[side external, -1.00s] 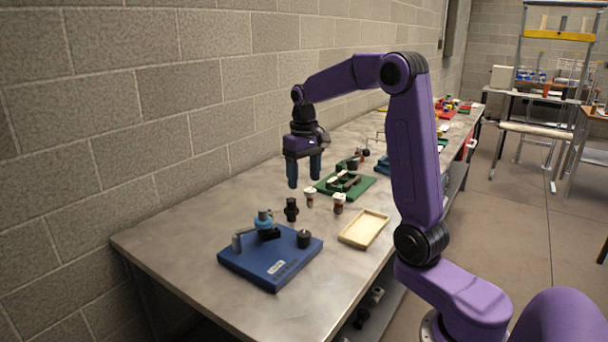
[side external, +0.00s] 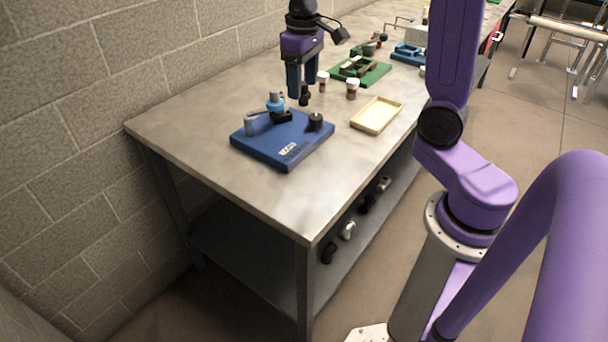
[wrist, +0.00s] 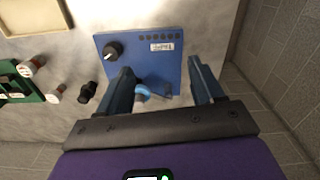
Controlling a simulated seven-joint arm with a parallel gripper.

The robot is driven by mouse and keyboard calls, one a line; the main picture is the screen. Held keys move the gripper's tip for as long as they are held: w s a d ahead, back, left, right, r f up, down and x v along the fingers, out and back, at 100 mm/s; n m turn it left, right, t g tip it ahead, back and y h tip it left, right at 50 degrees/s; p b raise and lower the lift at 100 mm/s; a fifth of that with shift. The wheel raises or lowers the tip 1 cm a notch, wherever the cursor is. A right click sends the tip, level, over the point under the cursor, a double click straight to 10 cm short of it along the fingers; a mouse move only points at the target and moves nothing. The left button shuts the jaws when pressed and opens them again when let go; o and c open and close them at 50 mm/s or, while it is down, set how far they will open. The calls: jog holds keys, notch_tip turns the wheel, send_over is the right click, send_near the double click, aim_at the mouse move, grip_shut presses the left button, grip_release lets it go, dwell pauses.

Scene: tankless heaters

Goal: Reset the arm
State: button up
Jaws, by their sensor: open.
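My gripper (side external: 303,82) is open and empty, pointing down above the metal table (side external: 200,98). In the side external view it hangs behind the blue board (side external: 283,150), near a black fitting (side external: 305,97). In the wrist view my gripper (wrist: 165,85) has its two blue fingers apart over the edge of the blue board (wrist: 150,50). The board bears a light-blue and grey part (side external: 274,103) and a black knob (side external: 316,121).
A cream tray (side external: 377,115) lies right of the blue board. Two white-capped bottles (side external: 352,89) stand behind it, with a green board (side external: 360,70) farther back. A block wall (side external: 80,60) runs along the table's left side. The front of the tabletop is bare.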

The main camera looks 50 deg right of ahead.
jog(key=s+a+f+n, duration=0.1)
jog(key=s+a+n, duration=0.2)
jog(key=s, duration=0.5)
jog(key=s+a+f+n, duration=0.2)
jog(key=s+a+n, duration=0.1)
jog(key=s, duration=0.5)
jog(key=s+a+f+n, duration=0.1)
jog(key=s+a+n, duration=0.2)
jog(key=s+n, duration=0.2)
jog(key=s, duration=0.3)
jog(key=shift+s+f, duration=0.3)
jog(key=shift+f, duration=0.1)
jog(key=w+r+m, duration=0.3)
jog(key=w+m, duration=0.3)
jog(key=w, duration=0.4)
notch_tip(320, 180, up, 3)
jog(key=m, duration=1.6)
send_over(316, 117)
notch_tip(316, 117, down, 17)
jog(key=shift+r, duration=0.1)
